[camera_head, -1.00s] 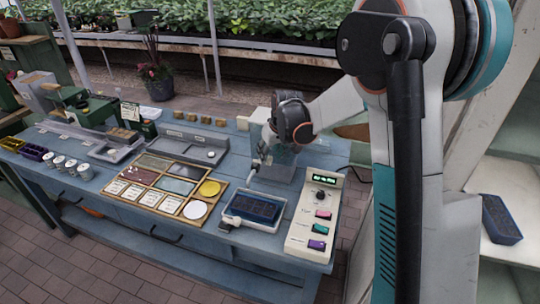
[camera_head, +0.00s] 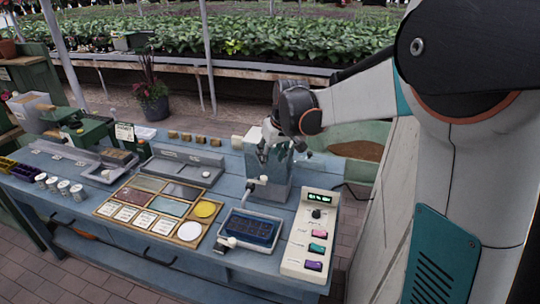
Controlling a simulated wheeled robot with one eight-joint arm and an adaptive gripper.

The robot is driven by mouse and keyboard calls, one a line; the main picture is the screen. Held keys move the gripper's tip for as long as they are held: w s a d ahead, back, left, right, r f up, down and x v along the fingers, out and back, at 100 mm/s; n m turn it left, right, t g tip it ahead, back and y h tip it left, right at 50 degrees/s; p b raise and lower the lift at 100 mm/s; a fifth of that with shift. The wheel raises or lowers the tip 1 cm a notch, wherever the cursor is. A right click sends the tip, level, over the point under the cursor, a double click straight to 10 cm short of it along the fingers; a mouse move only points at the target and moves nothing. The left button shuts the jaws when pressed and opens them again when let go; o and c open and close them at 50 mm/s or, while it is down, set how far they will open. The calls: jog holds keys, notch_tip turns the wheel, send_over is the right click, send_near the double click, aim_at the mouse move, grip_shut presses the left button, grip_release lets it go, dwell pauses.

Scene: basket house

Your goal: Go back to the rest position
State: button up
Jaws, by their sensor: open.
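My gripper (camera_head: 283,150) hangs at the end of my arm over the back right of the blue workbench (camera_head: 75,213). It is open, with nothing seen between its fingers. It is in front of a grey box-shaped stand (camera_head: 272,180), and I cannot tell whether it touches it. My arm reaches in from the right and hides part of the background.
A dark blue tray (camera_head: 250,229) sits at the bench's front right, beside a control panel (camera_head: 310,235) with coloured buttons. A wooden sorting board (camera_head: 160,208) lies to the left. Several small jars (camera_head: 60,186) stand farther left. Plant beds (camera_head: 250,45) run behind.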

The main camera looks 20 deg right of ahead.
jog(key=s+a+r+m+t, duration=0.1)
jog(key=s+a, duration=0.1)
jog(key=s, duration=1.3)
jog(key=s+a+r+m+t, duration=0.1)
jog(key=s+a+r, duration=0.1)
jog(key=s, duration=1.4)
jog(key=shift+r+t+h, duration=0.2)
jog(key=shift+t+h, duration=0.1)
jog(key=shift+h, duration=0.1)
